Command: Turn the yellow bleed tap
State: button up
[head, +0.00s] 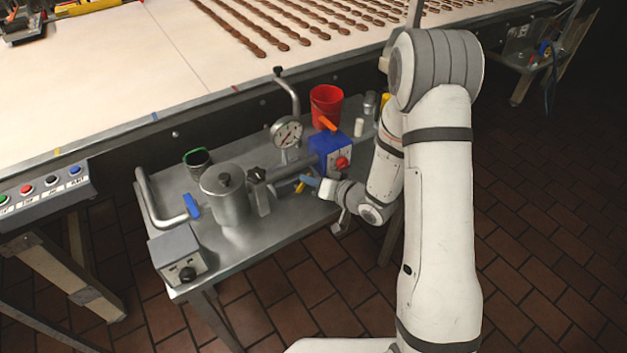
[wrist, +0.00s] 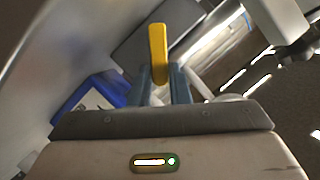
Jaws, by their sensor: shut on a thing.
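The yellow bleed tap (wrist: 158,52) stands up between the fingers of my gripper (wrist: 160,82) in the wrist view. My gripper is shut on it, with a blue-grey finger on each side. In the head view a small part of the tap (head: 299,187) shows at the tips of my gripper (head: 304,183), beside the metal pipe on the bench. The gripper reaches in from the right, low near the bench's front. The fingers hide the lower part of the tap.
A metal pot (head: 226,200) stands left of the tap, and a blue box (head: 328,150) with a red knob stands behind it. A pressure gauge (head: 287,132), a red cup (head: 326,103) and a grey box (head: 176,252) share the metal bench (head: 262,242). The floor to the right is open.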

grip_shut()
jog(key=shift+w+d+f+m, duration=0.1)
jog(key=shift+d+f+m, duration=0.1)
jog(key=shift+m, duration=0.1)
jog(key=shift+w+d+f+m+y, duration=0.2)
jog(key=shift+f+m+y, duration=0.1)
jog(key=shift+m+y, duration=0.45)
jog(key=shift+s, duration=0.1)
jog(key=o, duration=0.8)
grip_release()
jog(key=shift+c, duration=0.2)
jog(key=b+v, duration=0.1)
jog(key=v, duration=0.6)
jog(key=shift+r, duration=0.15)
jog(key=shift+s+d+r, duration=0.1)
jog(key=shift+s+d, duration=0.05)
jog(key=shift+d, duration=0.2)
